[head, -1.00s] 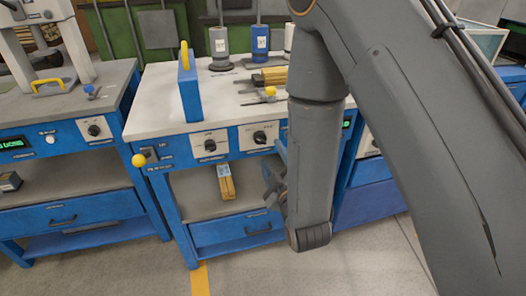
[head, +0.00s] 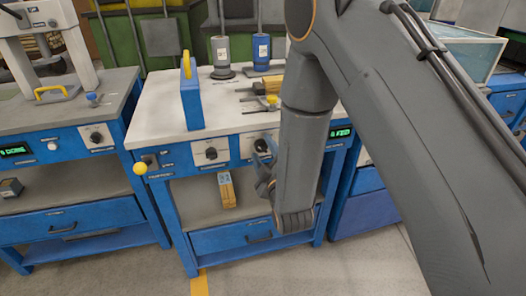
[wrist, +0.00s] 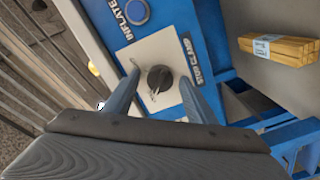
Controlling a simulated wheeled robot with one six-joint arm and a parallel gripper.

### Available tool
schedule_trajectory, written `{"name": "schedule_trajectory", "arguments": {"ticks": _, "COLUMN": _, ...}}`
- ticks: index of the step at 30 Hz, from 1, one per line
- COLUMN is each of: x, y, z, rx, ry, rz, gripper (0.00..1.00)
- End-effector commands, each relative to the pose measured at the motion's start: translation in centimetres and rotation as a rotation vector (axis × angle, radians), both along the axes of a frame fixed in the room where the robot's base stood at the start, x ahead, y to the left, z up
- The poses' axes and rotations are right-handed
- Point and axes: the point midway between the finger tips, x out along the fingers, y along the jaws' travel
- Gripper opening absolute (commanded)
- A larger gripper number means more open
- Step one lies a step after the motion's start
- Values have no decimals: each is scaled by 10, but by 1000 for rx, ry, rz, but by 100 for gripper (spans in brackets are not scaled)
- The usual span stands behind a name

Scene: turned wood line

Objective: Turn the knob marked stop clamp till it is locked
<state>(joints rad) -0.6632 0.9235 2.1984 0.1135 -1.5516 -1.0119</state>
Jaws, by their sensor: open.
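In the head view, I take the right-hand knob (head: 262,145) of the middle bench, partly covered by my gripper, to be the same one. My gripper (wrist: 160,75) is open, with one blue finger on each side of the knob in the picture. No contact is visible. In the head view, my gripper (head: 264,160) is in front of the panel.
An inflate button (wrist: 137,12) is beside the knob's plate. Another knob (head: 211,153) is to the left on the same bench, with a yellow ball handle (head: 140,168) farther left. A labelled wood bundle (head: 227,190) lies on the shelf below.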

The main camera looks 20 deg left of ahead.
Motion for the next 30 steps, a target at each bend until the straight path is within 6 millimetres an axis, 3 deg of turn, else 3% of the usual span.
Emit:
{"name": "schedule_trajectory", "arguments": {"ticks": 2, "x": 0, "y": 0, "z": 0, "rx": 0, "ry": 0, "rz": 0, "gripper": 49}}
{"name": "schedule_trajectory", "arguments": {"ticks": 9, "x": 0, "y": 0, "z": 0, "rx": 0, "ry": 0, "rz": 0, "gripper": 10}}
{"name": "schedule_trajectory", "arguments": {"ticks": 20, "x": 0, "y": 0, "z": 0, "rx": 49, "ry": 31, "rz": 1, "gripper": 10}}
{"name": "schedule_trajectory", "arguments": {"ticks": 30, "x": 0, "y": 0, "z": 0, "rx": 261, "ry": 161, "rz": 1, "gripper": 10}}
